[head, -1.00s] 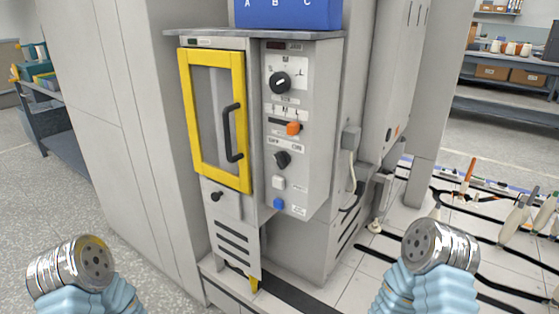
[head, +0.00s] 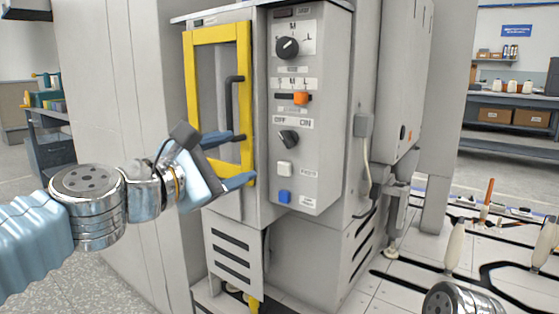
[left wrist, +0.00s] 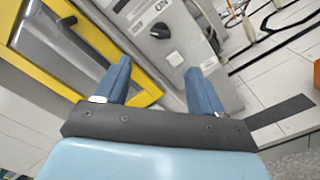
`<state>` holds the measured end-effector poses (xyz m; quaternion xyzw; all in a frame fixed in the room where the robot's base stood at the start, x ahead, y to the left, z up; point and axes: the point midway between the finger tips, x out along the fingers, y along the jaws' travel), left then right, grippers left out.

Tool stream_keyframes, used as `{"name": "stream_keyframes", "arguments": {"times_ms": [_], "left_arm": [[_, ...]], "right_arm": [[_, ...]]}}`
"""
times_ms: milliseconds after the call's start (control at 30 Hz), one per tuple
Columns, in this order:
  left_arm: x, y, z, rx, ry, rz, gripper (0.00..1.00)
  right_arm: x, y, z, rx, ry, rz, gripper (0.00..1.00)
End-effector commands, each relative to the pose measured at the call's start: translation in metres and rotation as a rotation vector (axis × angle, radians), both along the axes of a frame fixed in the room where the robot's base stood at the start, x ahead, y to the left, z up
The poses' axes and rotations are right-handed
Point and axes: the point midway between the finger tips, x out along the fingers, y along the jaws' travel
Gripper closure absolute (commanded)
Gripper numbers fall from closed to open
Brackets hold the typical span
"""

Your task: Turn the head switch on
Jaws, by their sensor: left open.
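The control panel (head: 335,110) is a grey face with knobs and buttons. Its black rotary switch (head: 289,138) sits under OFF and ON labels; it also shows in the left wrist view (left wrist: 160,31). I cannot tell clearly which label its pointer faces. My left gripper (head: 243,159) is open and empty, with blue fingers, in front of the yellow-framed door (head: 188,100), left of the switch. In the left wrist view the switch lies beyond and between the open fingertips (left wrist: 158,66), apart from them. My right gripper is out of view; only part of my right arm shows.
The panel also has a black upper knob (head: 287,47), an orange slider (head: 301,98), a white button (head: 285,168) and a blue button (head: 285,197). The door's black handle (head: 233,105) stands out close to my left gripper. White bobbins (head: 456,243) stand at the right.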

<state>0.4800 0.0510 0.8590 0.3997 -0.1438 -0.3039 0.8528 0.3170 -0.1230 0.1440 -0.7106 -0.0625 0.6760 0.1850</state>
Motion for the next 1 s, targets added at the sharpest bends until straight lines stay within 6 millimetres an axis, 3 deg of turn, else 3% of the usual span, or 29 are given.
{"name": "stream_keyframes", "arguments": {"times_ms": [167, 600, 1000], "left_arm": [[0.018, -0.016, 0.001, -0.002, 0.004, -0.003, 0.32], [0.091, -0.075, 0.002, 0.000, 0.003, -0.001, 0.32], [0.106, -0.086, 0.000, 0.002, 0.000, 0.002, 0.32]], "right_arm": [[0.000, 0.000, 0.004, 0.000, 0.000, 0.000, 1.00], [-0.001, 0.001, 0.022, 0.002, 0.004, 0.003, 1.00], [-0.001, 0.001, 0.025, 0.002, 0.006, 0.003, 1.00]]}}
